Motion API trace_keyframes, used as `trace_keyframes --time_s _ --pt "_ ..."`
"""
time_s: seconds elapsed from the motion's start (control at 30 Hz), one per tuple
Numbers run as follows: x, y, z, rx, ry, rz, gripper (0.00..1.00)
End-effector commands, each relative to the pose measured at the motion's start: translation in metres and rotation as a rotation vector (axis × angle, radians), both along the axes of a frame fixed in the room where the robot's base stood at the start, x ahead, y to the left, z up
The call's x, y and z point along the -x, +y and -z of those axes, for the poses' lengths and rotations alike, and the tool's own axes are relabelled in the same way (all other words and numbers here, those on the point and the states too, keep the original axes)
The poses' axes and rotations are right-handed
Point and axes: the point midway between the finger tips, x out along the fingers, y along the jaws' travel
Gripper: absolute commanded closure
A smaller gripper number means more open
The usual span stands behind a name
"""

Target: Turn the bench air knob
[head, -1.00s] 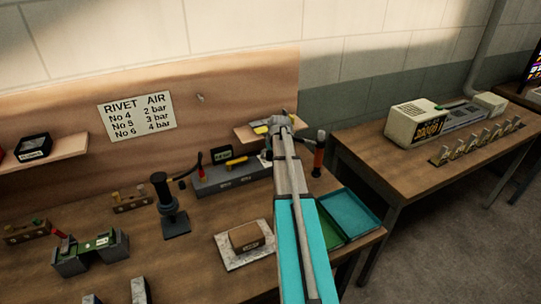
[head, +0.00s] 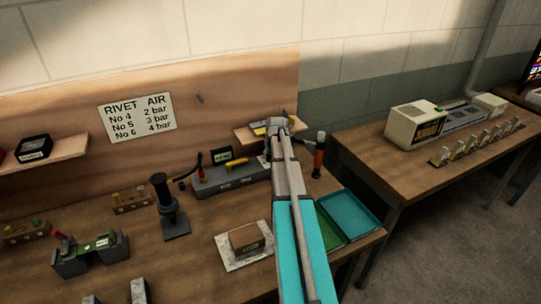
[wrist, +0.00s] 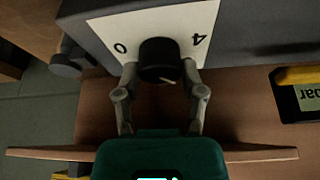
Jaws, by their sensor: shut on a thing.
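In the wrist view a round black knob (wrist: 158,55) stands out from a white dial plate (wrist: 100,28) marked 0 and 4. A short pale pointer mark shows at the knob's lower edge. My gripper (wrist: 160,76) has a finger on each side of the knob and is shut on it. In the head view my arm reaches to the right end of a grey bench unit (head: 232,184). The knob and my fingertips are hidden there behind the arm.
A small dark display (head: 221,154) stands behind the grey unit. An orange-handled tool (head: 318,160) is just right of my arm. A teal tray (head: 348,213) and a brown block (head: 245,238) lie nearer. A black stand (head: 168,208) is at left.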

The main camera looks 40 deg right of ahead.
Motion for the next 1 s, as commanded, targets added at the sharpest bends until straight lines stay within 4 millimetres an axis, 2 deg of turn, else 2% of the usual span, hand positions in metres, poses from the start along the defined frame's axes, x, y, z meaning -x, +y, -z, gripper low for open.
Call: trace_keyframes --time_s 0.43,0.87,0.9,1.0 --pt "0.0 0.0015 0.0003 0.0 0.002 0.25 0.95" --pt "0.0003 0.0012 0.0004 -0.001 0.001 0.284 0.95" --pt "0.0003 0.0012 0.0004 -0.001 0.001 0.284 0.4" --pt "0.0003 0.0011 0.0003 -0.001 0.0 0.284 0.21"
